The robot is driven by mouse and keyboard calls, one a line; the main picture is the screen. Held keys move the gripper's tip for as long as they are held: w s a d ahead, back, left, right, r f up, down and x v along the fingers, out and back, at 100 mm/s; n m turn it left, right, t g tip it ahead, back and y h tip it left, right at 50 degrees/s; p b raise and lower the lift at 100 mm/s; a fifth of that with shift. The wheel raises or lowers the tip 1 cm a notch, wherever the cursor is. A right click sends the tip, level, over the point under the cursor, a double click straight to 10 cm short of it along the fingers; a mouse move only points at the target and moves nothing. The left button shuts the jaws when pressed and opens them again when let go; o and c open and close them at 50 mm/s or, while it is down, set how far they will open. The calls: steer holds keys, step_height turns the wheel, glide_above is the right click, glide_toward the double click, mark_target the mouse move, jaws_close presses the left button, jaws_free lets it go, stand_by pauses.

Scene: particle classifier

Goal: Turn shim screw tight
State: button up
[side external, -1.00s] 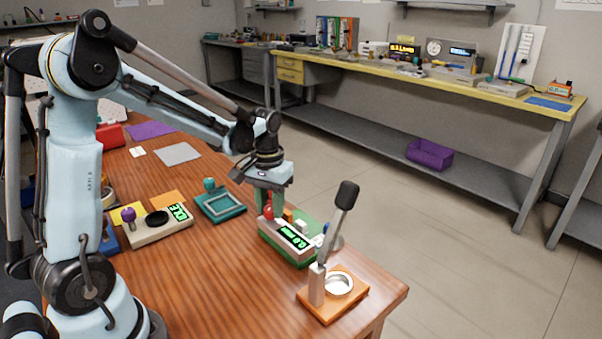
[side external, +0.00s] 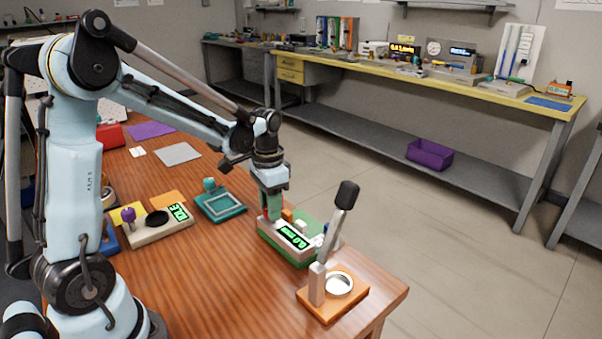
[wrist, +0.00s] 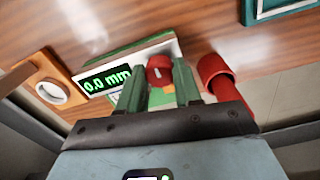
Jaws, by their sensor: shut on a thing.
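The shim device (side external: 270,239) is a pale block on a green base near the table's right edge. Its green display (side external: 293,236) appears to read 0.0 mm and also shows in the wrist view (wrist: 105,80). A red knob (wrist: 159,70), apparently the shim screw's head, sits between my green fingers in the wrist view; the side view hides it behind the fingers. My gripper (side external: 273,215) points down over the device's left end, shut on the red knob. It also shows in the wrist view (wrist: 160,76). Finger contact is partly hidden.
An orange lever press (side external: 315,299) with a tall black-tipped handle stands close on the right. A teal frame (side external: 240,209) and a cream device with a purple knob (side external: 140,236) lie left. A red cylinder (wrist: 213,75) is beside my right finger in the wrist view.

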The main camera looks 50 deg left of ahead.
stand_by(0.3)
steer(key=o, duration=1)
steer(key=shift+o, duration=0.2)
steer(key=shift+r, duration=0.1)
step_height(320, 180, up, 12)
steer(key=s+d+f+n+t, duration=0.2)
steer(key=s+d+f+t, duration=0.2)
steer(key=s+d+t, duration=0.3)
steer(key=s+d, duration=0.1)
steer(key=d, duration=0.2)
steer(key=shift+d+f, duration=0.25)
steer(key=shift+f, duration=0.1)
